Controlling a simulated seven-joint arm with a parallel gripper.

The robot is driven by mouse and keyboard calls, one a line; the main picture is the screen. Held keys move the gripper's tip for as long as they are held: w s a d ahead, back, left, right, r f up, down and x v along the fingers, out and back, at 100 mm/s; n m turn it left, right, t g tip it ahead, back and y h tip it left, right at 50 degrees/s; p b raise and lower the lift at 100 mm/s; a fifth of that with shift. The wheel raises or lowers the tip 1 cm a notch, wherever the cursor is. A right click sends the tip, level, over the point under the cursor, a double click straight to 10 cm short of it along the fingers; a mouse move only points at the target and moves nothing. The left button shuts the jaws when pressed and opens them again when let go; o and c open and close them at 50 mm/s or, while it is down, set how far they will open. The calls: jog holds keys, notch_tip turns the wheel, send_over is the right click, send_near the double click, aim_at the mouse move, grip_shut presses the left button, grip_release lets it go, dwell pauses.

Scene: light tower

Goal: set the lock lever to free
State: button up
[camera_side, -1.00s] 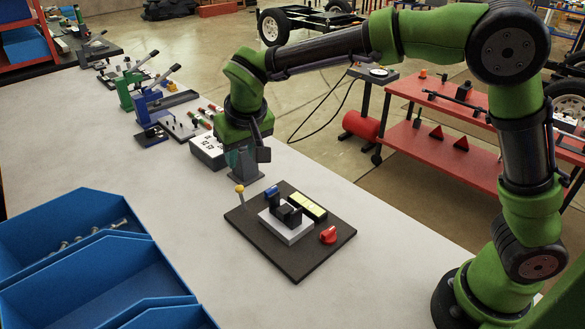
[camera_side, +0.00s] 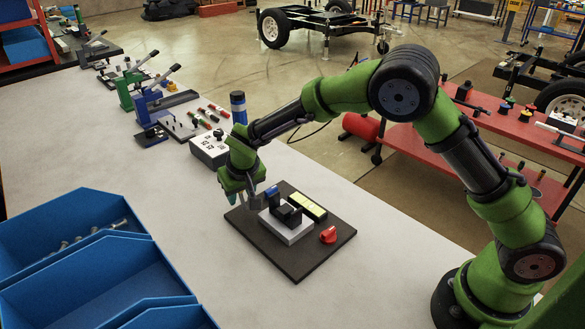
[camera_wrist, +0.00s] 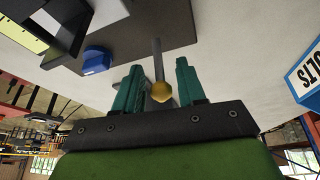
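A thin lever with a yellow ball knob (camera_wrist: 160,92) stands at the corner of the dark board (camera_side: 290,262); I take it to be the lock lever. In the wrist view its grey stem (camera_wrist: 157,58) runs from the board to the knob, which lies between my two teal fingers. My gripper (camera_wrist: 157,80) is open around the knob, with space on both sides, so it is not clamped. In the side view my gripper (camera_side: 234,196) hides the lever. Any position marking for the lever cannot be made out.
The board carries a grey block with a black bracket (camera_side: 290,213), a blue part (camera_side: 272,191), a yellow-green light strip (camera_side: 308,206) and a red knob (camera_side: 328,235). Blue bins (camera_side: 95,265) stand at lower left. A white box (camera_side: 209,150) stands behind.

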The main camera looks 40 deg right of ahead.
jog(key=shift+w+f, duration=0.1)
jog(key=shift+f, duration=0.15)
grip_shut()
